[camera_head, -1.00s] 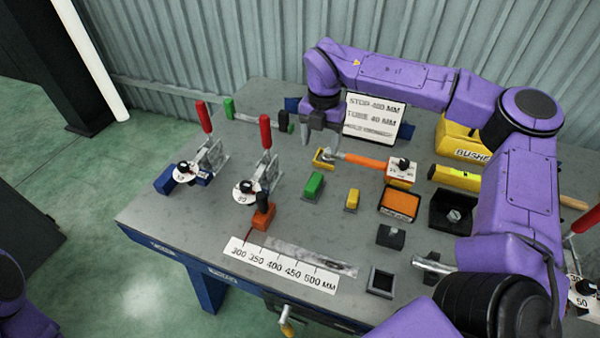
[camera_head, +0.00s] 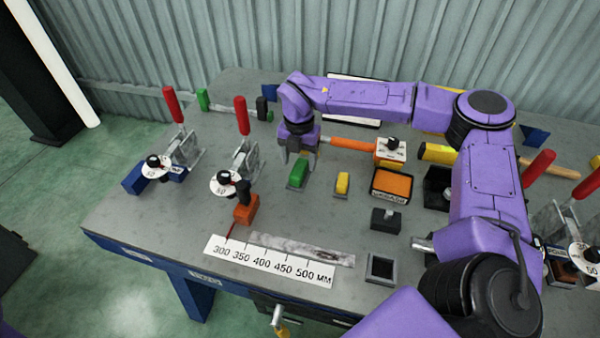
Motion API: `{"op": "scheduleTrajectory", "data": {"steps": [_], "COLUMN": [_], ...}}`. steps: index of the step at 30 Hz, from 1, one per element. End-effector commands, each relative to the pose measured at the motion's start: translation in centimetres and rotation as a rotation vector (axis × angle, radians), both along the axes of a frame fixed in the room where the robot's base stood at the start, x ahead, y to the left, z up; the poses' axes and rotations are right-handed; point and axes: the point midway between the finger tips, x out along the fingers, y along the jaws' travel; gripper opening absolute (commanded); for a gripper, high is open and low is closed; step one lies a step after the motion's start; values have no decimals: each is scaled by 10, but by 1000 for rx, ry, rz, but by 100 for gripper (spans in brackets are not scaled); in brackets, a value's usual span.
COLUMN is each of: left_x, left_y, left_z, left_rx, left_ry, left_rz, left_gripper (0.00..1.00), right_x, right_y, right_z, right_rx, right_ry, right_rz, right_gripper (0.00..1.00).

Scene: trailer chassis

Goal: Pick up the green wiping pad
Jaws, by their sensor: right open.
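The green wiping pad (camera_head: 298,174) is a small green block on a grey base on the table, left of a smaller yellow block (camera_head: 342,183). My right gripper (camera_head: 298,158) is open, pointing down just behind and above the green pad. Its fingers hang near the pad's far end; whether they touch it I cannot tell. Nothing shows between the fingers. My left gripper is out of view.
Red-handled toggle clamps (camera_head: 242,118) stand at left. An orange-handled tool (camera_head: 350,144) lies right of the gripper. An orange pad in a black tray (camera_head: 392,185) and a ruler strip (camera_head: 270,262) lie nearer. The table between pad and ruler is mostly clear.

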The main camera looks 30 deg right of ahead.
Motion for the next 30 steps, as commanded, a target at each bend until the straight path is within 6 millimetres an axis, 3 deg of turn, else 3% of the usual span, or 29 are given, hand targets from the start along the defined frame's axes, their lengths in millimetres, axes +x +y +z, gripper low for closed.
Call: {"op": "scheduleTrajectory", "data": {"steps": [3,6,14,20,30], "left_x": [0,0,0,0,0], "left_y": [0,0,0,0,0], "left_z": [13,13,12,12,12], "left_rx": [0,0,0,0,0], "left_ry": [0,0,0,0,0], "left_rz": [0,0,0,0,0], "left_gripper": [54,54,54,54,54], "right_x": [0,0,1,1,1], "right_y": [-1,-2,-2,-2,-2], "right_z": [-20,-36,-43,-43,-39], "right_rx": [-1,-1,-1,-1,0], "right_ry": [7,3,-1,0,-1], "right_rz": [-1,0,-2,-2,-2], "right_gripper": [68,68,68,7,7]}}
